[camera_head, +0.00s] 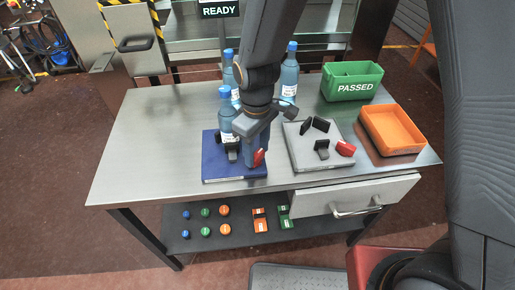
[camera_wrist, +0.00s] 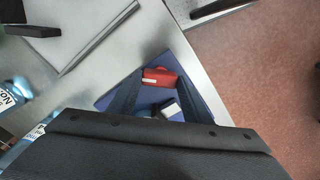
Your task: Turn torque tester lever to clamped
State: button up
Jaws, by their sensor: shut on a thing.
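A blue-based fixture (camera_head: 212,172) sits on the steel table, with a blue-capped bottle (camera_head: 226,112) standing over it and black jaws beside the bottle. Its red lever (camera_head: 258,157) is at the front right of the blue base. My gripper (camera_wrist: 158,82) comes down from above onto this lever, and in the wrist view the red lever (camera_wrist: 160,76) lies between its two fingertips. The gripper is shut on it. My arm hides part of the fixture. A second, grey-based fixture (camera_head: 306,158) with black jaws and its own red lever (camera_head: 346,148) stands to the right. No markings naming the torque tester are readable.
Two more blue-capped bottles (camera_head: 290,75) stand behind my arm. A green bin marked PASSED (camera_head: 352,87) and an orange tray (camera_head: 408,150) stand at right. The table's left part (camera_head: 145,140) is clear. A drawer (camera_head: 352,196) is below the front edge.

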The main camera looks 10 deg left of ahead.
aim_at(257, 154)
jog(key=shift+w+a, duration=0.1)
dwell(0.4)
jog(key=o, duration=0.8)
jog(key=shift+r+b, duration=0.9)
jog(key=shift+r, duration=3.05)
jog(key=s+d+m+b, duration=0.1)
jog(key=d+m, duration=0.3)
jog(key=d, duration=0.4)
jog(key=s+d+f+m+t+b, duration=0.1)
jog(key=d+m, duration=0.3)
jog(key=d, duration=0.4)
jog(key=s+d+f+m+b, duration=0.1)
jog(key=d+m, duration=0.2)
jog(key=d, duration=0.6)
jog(key=shift+m, duration=0.4)
